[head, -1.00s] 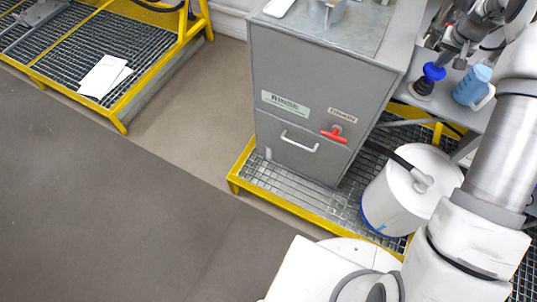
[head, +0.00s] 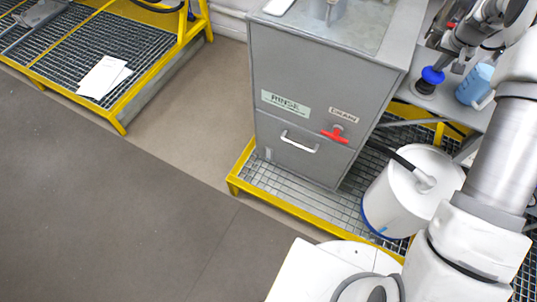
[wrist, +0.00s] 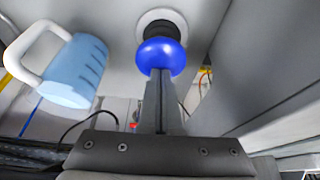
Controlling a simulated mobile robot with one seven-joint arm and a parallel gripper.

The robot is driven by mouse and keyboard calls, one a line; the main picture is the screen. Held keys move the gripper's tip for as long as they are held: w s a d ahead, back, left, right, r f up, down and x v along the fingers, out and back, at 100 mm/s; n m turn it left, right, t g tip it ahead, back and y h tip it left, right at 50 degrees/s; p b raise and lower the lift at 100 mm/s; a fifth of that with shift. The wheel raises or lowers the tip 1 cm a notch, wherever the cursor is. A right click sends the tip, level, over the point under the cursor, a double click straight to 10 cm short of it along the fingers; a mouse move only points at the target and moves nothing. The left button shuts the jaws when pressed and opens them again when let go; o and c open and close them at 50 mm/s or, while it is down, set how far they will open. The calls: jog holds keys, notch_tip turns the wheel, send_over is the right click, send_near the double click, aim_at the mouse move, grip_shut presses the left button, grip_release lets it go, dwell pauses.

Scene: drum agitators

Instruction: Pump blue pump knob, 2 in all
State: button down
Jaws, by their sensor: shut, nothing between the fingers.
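The blue pump knob (head: 433,75) sits on a short black stem on the grey shelf at the right of the head view. It also shows in the wrist view (wrist: 161,57), with the black stem (wrist: 158,30) and a pale round base beyond it. My gripper (wrist: 160,76) is shut and empty. Its fingertips point at the knob and appear to touch it, covering its near edge. In the head view my gripper (head: 442,65) is just above the knob, and its tips are hard to make out.
A blue measuring jug (head: 474,84) with a white handle stands on the shelf just right of the knob; the wrist view shows it too (wrist: 75,70). The grey rinse tank (head: 310,110) is to the left. A white drum (head: 410,190) stands below.

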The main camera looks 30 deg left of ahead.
jog(key=shift+r+p, duration=0.9)
jog(key=shift+r, duration=0.95)
jog(key=shift+f, duration=0.1)
jog(key=shift+f+b, duration=1.55)
jog(key=shift+f, duration=0.6)
jog(key=shift+s, duration=0.1)
jog(key=shift+r+p, duration=1.3)
jog(key=shift+r, duration=0.95)
jog(key=shift+r, duration=0.1)
